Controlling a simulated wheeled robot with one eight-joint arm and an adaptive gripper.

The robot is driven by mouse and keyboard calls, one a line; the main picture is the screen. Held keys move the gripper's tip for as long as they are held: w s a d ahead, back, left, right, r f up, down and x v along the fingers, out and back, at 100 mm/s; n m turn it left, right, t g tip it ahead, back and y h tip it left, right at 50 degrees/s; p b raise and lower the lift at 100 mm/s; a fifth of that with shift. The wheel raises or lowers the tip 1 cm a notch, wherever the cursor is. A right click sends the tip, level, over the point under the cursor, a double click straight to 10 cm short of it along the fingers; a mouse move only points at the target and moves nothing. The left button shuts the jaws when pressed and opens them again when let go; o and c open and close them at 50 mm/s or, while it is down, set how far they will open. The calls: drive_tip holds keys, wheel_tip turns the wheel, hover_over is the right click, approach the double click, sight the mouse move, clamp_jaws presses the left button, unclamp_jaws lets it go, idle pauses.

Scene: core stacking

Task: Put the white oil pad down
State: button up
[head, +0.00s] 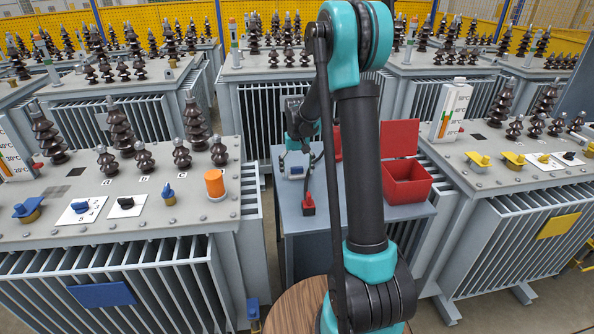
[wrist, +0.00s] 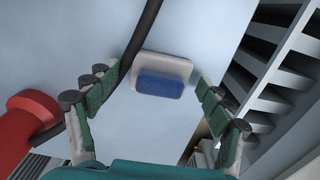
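The white oil pad (wrist: 147,66) has a blue block (wrist: 160,86) on its near side. It lies on the pale blue-grey table top, and it also shows small in the head view (head: 293,171). My gripper (wrist: 150,82) is open, with its green-padded fingers spread to the left and right. The pad is ahead, around the gap between the fingertips, and I see no finger closed on it. In the head view my gripper (head: 299,142) is low over the table just behind the pad, its fingers too small to make out.
The small table (head: 293,219) stands between large grey transformers (head: 120,190). A red open box (head: 407,183) is at its right. A red object (head: 308,203) with a black cable lies near the pad; the cable passes close to the pad. The table's front left is clear.

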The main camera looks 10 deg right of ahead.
sight(297, 167)
wheel_tip(297, 167, up, 12)
drive_tip(key=s+d+f+t, duration=0.1)
drive_tip(key=s+f, duration=0.2)
drive_tip(key=s, duration=0.7)
drive_tip(key=s+d+f+t, duration=0.1)
drive_tip(key=s+f, duration=0.3)
drive_tip(key=s, duration=0.6)
drive_tip(key=s+d+f+t, duration=0.2)
drive_tip(key=s+f, duration=0.1)
drive_tip(key=s, duration=0.7)
drive_tip(key=shift+s+f, duration=0.15)
drive_tip(key=shift+s, duration=0.1)
